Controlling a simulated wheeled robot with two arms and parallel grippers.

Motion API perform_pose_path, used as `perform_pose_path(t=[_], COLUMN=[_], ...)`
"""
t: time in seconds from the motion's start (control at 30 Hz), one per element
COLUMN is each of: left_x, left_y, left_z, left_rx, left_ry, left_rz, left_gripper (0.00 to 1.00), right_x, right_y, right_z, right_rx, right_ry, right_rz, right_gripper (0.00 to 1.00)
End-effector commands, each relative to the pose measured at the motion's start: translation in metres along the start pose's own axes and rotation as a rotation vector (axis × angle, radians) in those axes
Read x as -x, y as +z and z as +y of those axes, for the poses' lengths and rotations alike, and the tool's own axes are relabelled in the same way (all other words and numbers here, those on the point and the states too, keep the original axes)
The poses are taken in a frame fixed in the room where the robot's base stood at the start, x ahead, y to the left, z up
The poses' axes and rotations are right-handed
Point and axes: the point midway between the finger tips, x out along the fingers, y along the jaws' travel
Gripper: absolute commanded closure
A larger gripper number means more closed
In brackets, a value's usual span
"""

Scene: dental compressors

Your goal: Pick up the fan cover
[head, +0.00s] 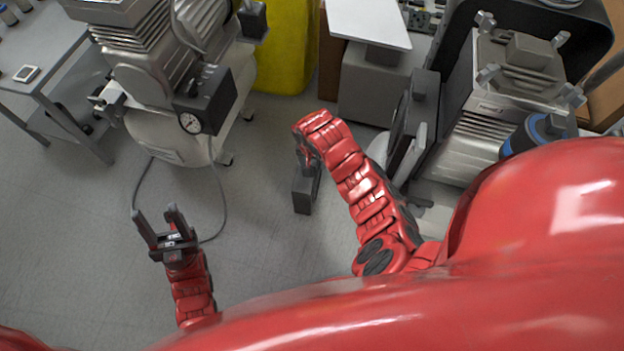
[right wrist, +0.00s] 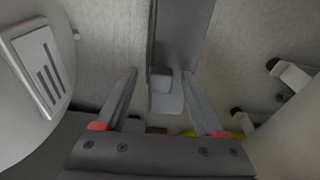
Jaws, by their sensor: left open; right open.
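I cannot identify the fan cover with certainty. In the head view, a dark upright panel (head: 412,115) stands at the left side of the right-hand silver compressor (head: 505,95). My right arm is in front of that area, and its dark gripper (head: 304,190) hangs over the floor left of the compressor. In the right wrist view my right gripper (right wrist: 160,80) is open, its two fingers apart. A dark grey upright part (right wrist: 180,35) with a small lighter block (right wrist: 162,82) shows beyond and between the fingers; contact is not visible. My left gripper (head: 158,212) is open and empty above the floor.
Another compressor with a round gauge (head: 190,123) stands upper left, with a cable on the floor. A table (head: 45,65) is far left. A yellow bin (head: 285,45) and a white-topped cabinet (head: 368,22) stand behind. The floor at lower left is clear.

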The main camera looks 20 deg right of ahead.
Motion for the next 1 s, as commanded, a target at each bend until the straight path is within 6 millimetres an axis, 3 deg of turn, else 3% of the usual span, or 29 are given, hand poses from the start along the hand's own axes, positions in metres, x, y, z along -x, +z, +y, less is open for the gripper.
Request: perform_pose_path(t=[0.1,0.5,1.0], left_x=[-0.0014,-0.0014,-0.0014], left_y=[-0.0001,-0.0002,-0.0002], left_z=[-0.0002,-0.0003,-0.0004], left_rx=[0.0,0.0,0.0], left_ry=[-0.001,-0.002,-0.002], left_rz=[0.0,0.0,0.0], left_gripper=[0.5,0.5,0.5], right_x=[0.0017,0.0019,0.002], right_y=[-0.0004,-0.0006,-0.0008], right_z=[-0.0002,-0.0003,-0.0004], right_rx=[0.0,0.0,0.0], right_ry=[-0.001,-0.001,-0.002], right_rz=[0.001,0.001,0.002], right_gripper=[0.3,1.0,1.0])
